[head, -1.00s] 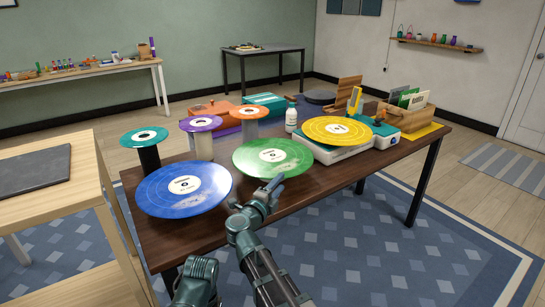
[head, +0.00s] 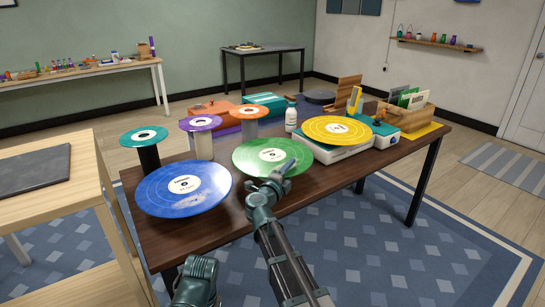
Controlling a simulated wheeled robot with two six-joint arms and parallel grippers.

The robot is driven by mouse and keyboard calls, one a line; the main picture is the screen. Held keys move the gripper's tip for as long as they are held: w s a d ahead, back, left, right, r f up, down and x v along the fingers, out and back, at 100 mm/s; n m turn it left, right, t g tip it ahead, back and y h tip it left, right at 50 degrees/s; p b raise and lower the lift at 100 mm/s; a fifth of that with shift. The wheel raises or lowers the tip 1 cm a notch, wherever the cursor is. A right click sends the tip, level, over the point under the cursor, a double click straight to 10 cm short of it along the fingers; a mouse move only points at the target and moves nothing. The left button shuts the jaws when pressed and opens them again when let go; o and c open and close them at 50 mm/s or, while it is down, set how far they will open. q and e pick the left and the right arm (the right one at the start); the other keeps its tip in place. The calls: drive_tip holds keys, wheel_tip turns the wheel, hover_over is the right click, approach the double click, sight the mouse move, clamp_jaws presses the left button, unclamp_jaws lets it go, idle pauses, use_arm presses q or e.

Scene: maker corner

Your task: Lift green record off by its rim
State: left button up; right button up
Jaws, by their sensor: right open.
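The green record (head: 262,157) with a pale label lies flat, raised above the dark wooden table (head: 290,196), in the middle of the head view. What bears it is hidden beneath it. My right gripper (head: 282,171) is at the record's near right rim, its fingers overlapping the rim in the picture. It is open; I cannot tell whether the rim is between its fingers. My left arm shows at the bottom edge, but its gripper cannot be made out.
A larger blue record (head: 165,193) stands close on the left, and a yellow record (head: 330,128) lies on a white turntable (head: 345,152) on the right. Small discs on posts, a white bottle (head: 291,117) and a wooden crate (head: 412,118) stand behind. The table's front right is clear.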

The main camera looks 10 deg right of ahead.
drive_tip(key=shift+w+d, duration=0.1)
drive_tip(key=shift+w, duration=0.05)
drive_tip(key=shift+c, duration=0.3)
clamp_jaws()
idle(1.1)
